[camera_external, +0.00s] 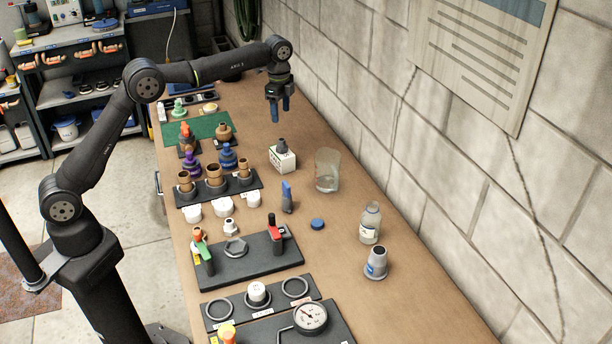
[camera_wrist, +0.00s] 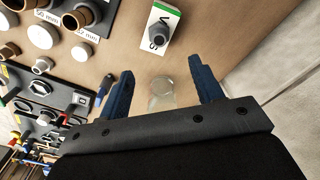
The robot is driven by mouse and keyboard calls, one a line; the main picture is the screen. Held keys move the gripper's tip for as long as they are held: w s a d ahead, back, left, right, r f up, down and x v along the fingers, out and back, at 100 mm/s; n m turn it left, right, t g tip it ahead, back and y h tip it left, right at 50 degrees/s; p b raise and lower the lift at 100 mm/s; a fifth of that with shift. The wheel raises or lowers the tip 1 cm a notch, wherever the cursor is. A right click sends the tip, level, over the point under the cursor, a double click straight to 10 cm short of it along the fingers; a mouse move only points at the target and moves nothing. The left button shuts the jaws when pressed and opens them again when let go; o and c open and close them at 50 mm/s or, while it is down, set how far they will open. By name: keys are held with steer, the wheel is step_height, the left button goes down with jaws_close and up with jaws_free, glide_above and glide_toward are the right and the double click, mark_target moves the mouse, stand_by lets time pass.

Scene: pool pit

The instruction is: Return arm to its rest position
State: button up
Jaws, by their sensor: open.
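My gripper (camera_external: 279,107) hangs over the far part of the workbench (camera_external: 340,268), pointing down, with its blue fingers apart and nothing between them. In the wrist view my gripper (camera_wrist: 163,85) is open, its two blue fingers spread. A clear glass beaker (camera_external: 327,171) stands on the bench, nearer the camera than the gripper. The beaker also shows in the wrist view (camera_wrist: 162,90), small and below, in line with the gap between the fingers. A white box with a dark fitting (camera_external: 283,157) stands left of the beaker.
A block wall (camera_external: 400,130) runs along the bench's right side. Black racks with fittings (camera_external: 217,187) and a valve board (camera_external: 247,261) fill the left side. A clear bottle (camera_external: 370,223), a grey fitting (camera_external: 376,262) and a blue cap (camera_external: 317,224) stand on the right. Shelves (camera_external: 75,90) stand behind.

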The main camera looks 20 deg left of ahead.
mark_target(281, 140)
step_height(281, 140, down, 13)
steer(key=shift+s+r, duration=0.1)
step_height(281, 140, up, 4)
steer(key=shift+r, duration=0.2)
steer(key=s+d+r, duration=0.5)
steer(key=s+r, duration=0.2)
steer(key=s, duration=0.5)
steer(key=s+d+f+n, duration=0.1)
steer(key=s+f, duration=0.2)
steer(key=s, duration=1.1)
steer(key=s+d+f, duration=0.1)
steer(key=s+f, duration=0.3)
steer(key=s, duration=1)
steer(key=w+f, duration=0.4)
steer(key=w, duration=0.3)
steer(key=shift+w, duration=0.2)
